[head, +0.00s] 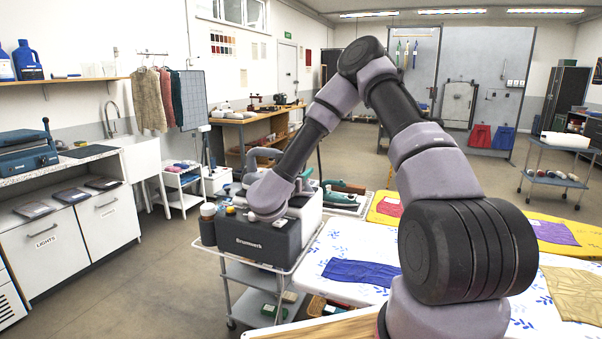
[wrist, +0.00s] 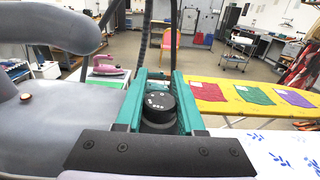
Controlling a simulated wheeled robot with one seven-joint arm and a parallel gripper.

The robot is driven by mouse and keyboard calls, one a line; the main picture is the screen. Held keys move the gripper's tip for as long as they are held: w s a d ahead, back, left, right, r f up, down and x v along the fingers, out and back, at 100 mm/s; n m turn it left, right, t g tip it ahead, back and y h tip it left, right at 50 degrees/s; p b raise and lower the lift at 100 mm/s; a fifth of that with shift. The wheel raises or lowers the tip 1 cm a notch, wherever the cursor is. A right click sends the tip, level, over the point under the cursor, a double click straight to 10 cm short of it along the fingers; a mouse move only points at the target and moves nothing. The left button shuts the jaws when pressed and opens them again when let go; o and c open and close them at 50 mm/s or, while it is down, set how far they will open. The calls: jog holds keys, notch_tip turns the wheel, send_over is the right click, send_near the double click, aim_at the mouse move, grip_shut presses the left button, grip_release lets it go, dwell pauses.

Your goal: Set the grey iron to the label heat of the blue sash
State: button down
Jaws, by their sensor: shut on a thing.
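The blue sash (head: 362,272) lies flat on the white patterned ironing board in the head view; no label on it can be read. The grey iron (wrist: 45,100) fills the left of the wrist view, its handle arching at top left. In the head view its grey handle (head: 262,154) shows above the dark Brunnwerk station. My gripper (wrist: 160,97) has its teal fingers on either side of a round black dial (wrist: 158,103) with pale marks, and is shut on it. The marks are too small to read.
The Brunnwerk station (head: 252,240) stands on a trolley (head: 240,275) beside the white ironing board (head: 335,240). A yellow board (wrist: 215,97) behind bears red, green and purple cloths. A pink iron (wrist: 108,67) stands nearby. Open floor (head: 130,290) lies left of the trolley.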

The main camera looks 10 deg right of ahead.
jog(key=shift+m+g+h, duration=0.3)
jog(key=shift+h, duration=0.1)
jog(key=c, duration=0.5)
grip_release()
